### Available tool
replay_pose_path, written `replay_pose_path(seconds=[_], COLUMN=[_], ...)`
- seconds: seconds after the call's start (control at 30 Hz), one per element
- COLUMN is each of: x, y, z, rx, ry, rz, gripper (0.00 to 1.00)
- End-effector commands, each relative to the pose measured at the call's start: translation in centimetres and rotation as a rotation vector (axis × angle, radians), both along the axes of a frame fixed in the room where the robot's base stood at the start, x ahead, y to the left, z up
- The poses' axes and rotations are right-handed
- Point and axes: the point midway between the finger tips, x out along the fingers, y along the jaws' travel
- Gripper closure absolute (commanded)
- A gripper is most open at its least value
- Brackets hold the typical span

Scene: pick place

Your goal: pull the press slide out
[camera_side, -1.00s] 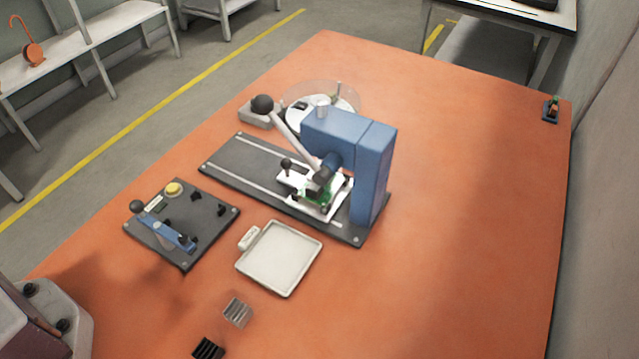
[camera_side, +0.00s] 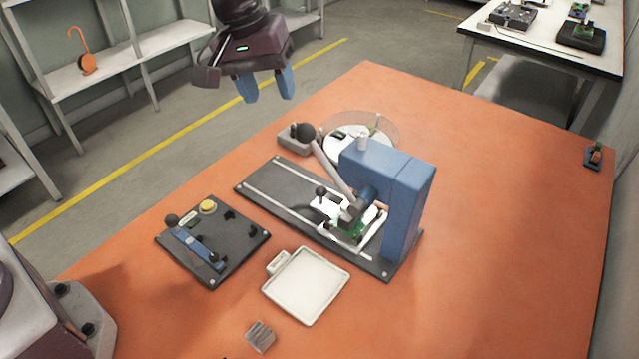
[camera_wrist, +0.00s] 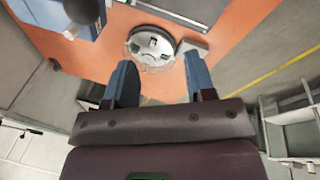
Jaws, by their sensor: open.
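The press is a blue frame (camera_side: 405,205) on a dark base plate (camera_side: 275,188) with two pale rails. Its lever ends in a dark ball (camera_side: 304,133) and slants up to the left. The white slide (camera_side: 327,208) sits on the rails, partly under the press head, with a dark knob (camera_side: 321,191) on its left end. A green board (camera_side: 352,229) lies on the slide under the head, partly hidden. My gripper (camera_side: 268,98) is open and empty, high above and behind the base plate's left end. Its two blue fingers also show in the wrist view (camera_wrist: 158,98).
A round white turntable (camera_side: 352,138) with a clear rim stands behind the press. A dark fixture plate (camera_side: 211,242) with a blue clamp lies at left. A pale tray (camera_side: 306,286) and a grey block (camera_side: 260,337) lie in front. The table's right side is mostly clear.

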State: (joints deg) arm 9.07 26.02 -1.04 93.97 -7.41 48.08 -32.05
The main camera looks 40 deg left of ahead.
Motion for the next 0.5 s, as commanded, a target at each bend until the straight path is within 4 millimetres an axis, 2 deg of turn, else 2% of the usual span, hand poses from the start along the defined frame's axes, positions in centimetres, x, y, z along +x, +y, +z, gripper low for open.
replay_pose_path(seconds=[0.03,0.2,0.5], x=[1.1,3.3,4.1], y=[-0.9,-2.7,-3.6], z=[-2.1,-6.7,-9.8], rx=[-0.008,-0.032,-0.04], ry=[0.029,0.083,0.104], rz=[0.021,0.089,0.118], gripper=[0.5,0.5,0.5])
